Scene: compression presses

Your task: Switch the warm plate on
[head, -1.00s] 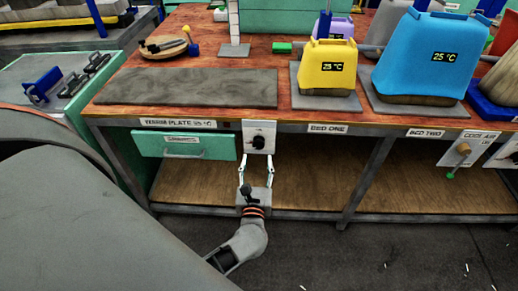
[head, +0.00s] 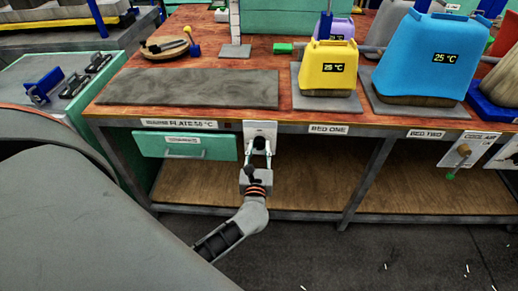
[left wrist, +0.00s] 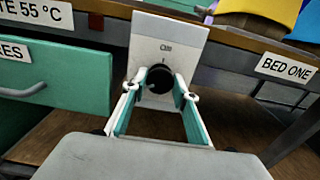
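The warm plate (head: 185,88) is a flat dark grey slab on the left part of the bench top. Its front label (head: 180,124) seems to read 55 °C; part of this label also shows in the left wrist view (left wrist: 35,13). Below the bench edge is a white switch panel (head: 260,130) with a round black knob, which shows clearly in the left wrist view (left wrist: 159,79). My left gripper (head: 259,150) reaches up from below, its fingertips on either side of the knob, seemingly closed on it. My right gripper is not in view.
A green drawer (head: 185,146) hangs left of the panel. A yellow press (head: 328,68) and a blue press (head: 415,58) stand to the right on the bench. The wooden lower shelf (head: 300,185) is clear.

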